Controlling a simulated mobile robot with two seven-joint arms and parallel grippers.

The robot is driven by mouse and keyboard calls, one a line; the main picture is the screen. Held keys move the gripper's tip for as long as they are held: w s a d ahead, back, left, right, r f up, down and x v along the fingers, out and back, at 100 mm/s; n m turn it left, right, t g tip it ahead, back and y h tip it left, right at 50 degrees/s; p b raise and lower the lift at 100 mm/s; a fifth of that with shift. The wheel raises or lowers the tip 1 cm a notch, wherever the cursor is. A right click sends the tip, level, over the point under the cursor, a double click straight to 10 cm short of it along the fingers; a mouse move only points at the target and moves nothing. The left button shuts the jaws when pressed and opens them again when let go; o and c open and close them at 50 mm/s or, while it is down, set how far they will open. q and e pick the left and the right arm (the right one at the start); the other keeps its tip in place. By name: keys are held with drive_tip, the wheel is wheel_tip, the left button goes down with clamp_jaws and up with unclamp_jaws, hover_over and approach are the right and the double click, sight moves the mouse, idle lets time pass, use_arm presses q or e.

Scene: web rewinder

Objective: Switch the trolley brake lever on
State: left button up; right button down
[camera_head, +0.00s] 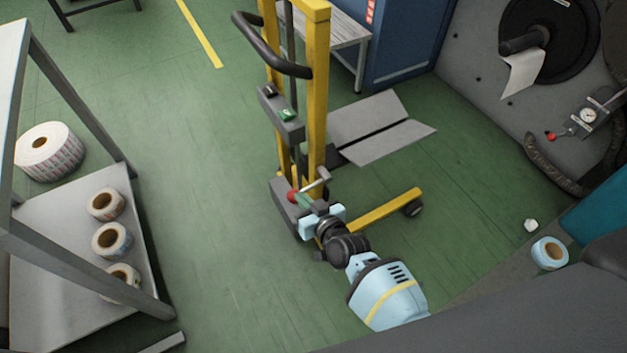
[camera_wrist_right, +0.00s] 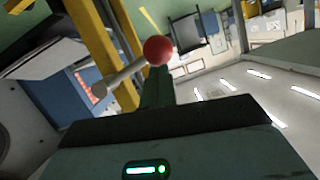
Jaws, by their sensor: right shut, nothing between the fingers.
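The trolley (camera_head: 318,110) has a yellow mast, a black push handle and a grey box low on the mast. The brake lever (camera_head: 310,187) is a grey rod with a red ball knob (camera_head: 293,196) at its lower left end. My right gripper (camera_head: 303,200) is shut and empty, right beside the knob. In the right wrist view, the knob (camera_wrist_right: 158,50) shows just beyond the closed fingertips (camera_wrist_right: 157,72), and the rod (camera_wrist_right: 122,76) slants down to the left. I cannot tell whether the fingers touch the knob. My left gripper is not in view.
A grey shelf rack (camera_head: 85,250) with label rolls stands at the left. The trolley's grey platform (camera_head: 382,130) and a yellow leg (camera_head: 385,208) extend right. The rewinder machine (camera_head: 480,60) is at the right. Green floor left of the trolley is clear.

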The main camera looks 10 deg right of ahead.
use_arm(q)
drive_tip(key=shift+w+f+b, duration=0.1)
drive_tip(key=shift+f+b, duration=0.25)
drive_tip(key=shift+b, duration=0.05)
use_arm(e)
drive_tip(key=shift+d+f+n+h, duration=0.1)
drive_tip(key=shift+f+n+h, duration=0.4)
drive_tip(key=shift+f+n, duration=0.85)
drive_tip(key=shift+f+m, duration=0.35)
use_arm(q)
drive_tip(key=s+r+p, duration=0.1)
drive_tip(key=p, duration=0.1)
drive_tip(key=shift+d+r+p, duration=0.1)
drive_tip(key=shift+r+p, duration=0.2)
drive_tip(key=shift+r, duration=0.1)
use_arm(e)
drive_tip(key=v, duration=0.7)
drive_tip(key=shift+s, duration=0.4)
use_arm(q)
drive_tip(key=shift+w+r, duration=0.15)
use_arm(e)
drive_tip(key=shift+r, duration=0.15)
